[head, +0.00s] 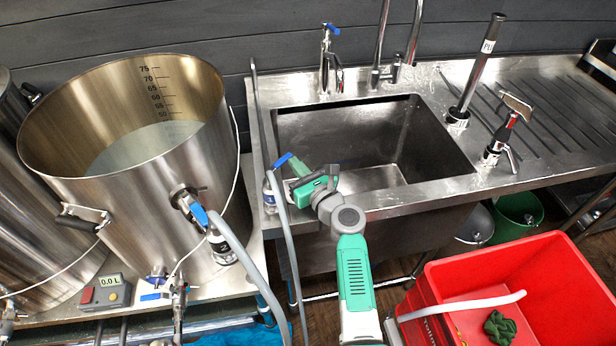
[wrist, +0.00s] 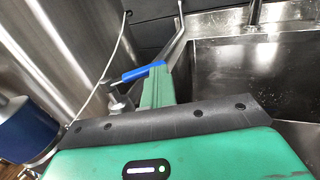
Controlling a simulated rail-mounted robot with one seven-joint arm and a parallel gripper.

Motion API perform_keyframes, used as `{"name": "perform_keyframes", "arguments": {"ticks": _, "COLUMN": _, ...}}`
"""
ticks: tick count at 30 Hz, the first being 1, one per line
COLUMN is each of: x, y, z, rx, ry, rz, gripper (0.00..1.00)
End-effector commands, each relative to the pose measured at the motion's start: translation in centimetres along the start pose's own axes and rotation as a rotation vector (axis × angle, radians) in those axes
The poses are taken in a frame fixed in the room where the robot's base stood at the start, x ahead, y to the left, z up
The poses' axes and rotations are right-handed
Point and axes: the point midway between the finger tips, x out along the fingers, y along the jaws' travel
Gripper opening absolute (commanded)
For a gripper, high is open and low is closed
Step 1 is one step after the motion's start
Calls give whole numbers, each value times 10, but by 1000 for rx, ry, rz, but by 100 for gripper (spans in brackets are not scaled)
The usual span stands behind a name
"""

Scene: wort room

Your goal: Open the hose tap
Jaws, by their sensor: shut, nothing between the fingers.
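The hose tap has a blue lever (head: 283,160) and sits at the left rim of the sink, above a grey hose (head: 284,225). In the wrist view the blue lever (wrist: 136,75) slopes up to the right from its metal body. My gripper (head: 296,166) is shut and empty, with its green fingers just right of the lever. In the wrist view my fingertips (wrist: 157,72) overlap the lever's right end; I cannot tell whether they touch it. My gripper hides part of the tap body in the head view.
A large steel kettle (head: 135,200) with a blue-handled valve (head: 198,214) stands close on the left. The steel sink (head: 345,125) opens to the right, with another blue-handled tap (head: 328,60) behind it. A red crate (head: 430,285) stands at front right.

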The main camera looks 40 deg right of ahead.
Motion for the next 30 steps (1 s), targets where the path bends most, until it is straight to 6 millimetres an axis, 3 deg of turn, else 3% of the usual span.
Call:
{"name": "perform_keyframes", "arguments": {"ticks": 12, "x": 1, "y": 0, "z": 1, "rx": -1, "ry": 1, "rz": 0, "gripper": 0}}
{"name": "perform_keyframes", "arguments": {"ticks": 24, "x": -68, "y": 0, "z": 2, "rx": -1, "ry": 1, "rz": 0, "gripper": 0}}
{"name": "perform_keyframes", "arguments": {"ticks": 30, "x": -76, "y": 0, "z": 0, "rx": -2, "ry": 0, "rz": 0, "gripper": 0}}
